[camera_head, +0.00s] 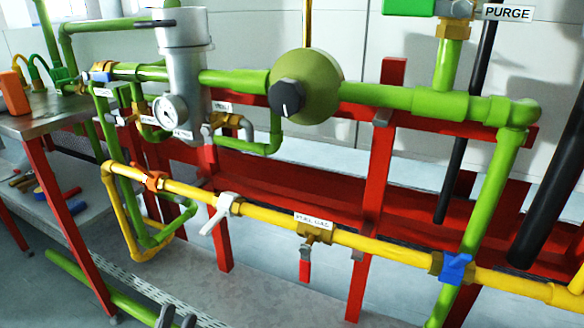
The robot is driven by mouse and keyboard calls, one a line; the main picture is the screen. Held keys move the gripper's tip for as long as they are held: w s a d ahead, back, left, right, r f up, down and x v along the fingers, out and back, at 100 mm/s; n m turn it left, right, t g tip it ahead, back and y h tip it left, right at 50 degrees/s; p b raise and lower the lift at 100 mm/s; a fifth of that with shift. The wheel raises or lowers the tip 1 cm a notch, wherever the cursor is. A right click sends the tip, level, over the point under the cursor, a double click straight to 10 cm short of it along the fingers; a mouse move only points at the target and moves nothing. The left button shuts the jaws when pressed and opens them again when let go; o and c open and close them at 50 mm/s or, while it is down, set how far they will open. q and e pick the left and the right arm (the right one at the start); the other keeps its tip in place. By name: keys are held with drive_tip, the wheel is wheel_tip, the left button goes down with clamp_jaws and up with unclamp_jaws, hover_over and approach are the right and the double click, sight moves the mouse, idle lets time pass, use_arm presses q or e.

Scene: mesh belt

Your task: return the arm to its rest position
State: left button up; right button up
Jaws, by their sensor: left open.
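My right gripper is not in view.
Green pipes (390,97) with a black-knobbed round regulator (308,88) and a grey filter housing (183,60) run across a red frame (375,190). The yellow line carries a white-handled valve (221,208), a red-handled valve (305,268) and a blue valve (456,268). A metal table (60,115) stands left.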

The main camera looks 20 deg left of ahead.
use_arm(q)
drive_tip(key=w+d+f+m+g+h, duration=0.1)
drive_tip(key=w+d+f+g+h, duration=0.15)
drive_tip(key=w+d+g, duration=0.6)
drive_tip(key=s+d+m+g, duration=0.3)
drive_tip(key=s+d+g, duration=0.5)
drive_tip(key=d, duration=0.4)
drive_tip(key=s+a+r+p, duration=0.1)
drive_tip(key=a+r+p, duration=0.1)
drive_tip(key=r+p, duration=0.5)
drive_tip(key=s+a+r+p, duration=0.1)
drive_tip(key=a+r+p, duration=0.2)
drive_tip(key=r+p, duration=0.4)
drive_tip(key=shift+n+y+p, duration=0.3)
drive_tip(key=shift+y+p, duration=0.15)
drive_tip(key=shift+p, duration=3.65)
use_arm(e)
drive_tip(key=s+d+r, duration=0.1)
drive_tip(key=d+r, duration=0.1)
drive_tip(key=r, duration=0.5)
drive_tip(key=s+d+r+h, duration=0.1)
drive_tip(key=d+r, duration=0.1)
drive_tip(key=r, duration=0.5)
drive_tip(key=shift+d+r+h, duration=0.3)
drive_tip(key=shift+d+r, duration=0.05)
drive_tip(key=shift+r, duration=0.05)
use_arm(q)
drive_tip(key=shift+s, duration=0.1)
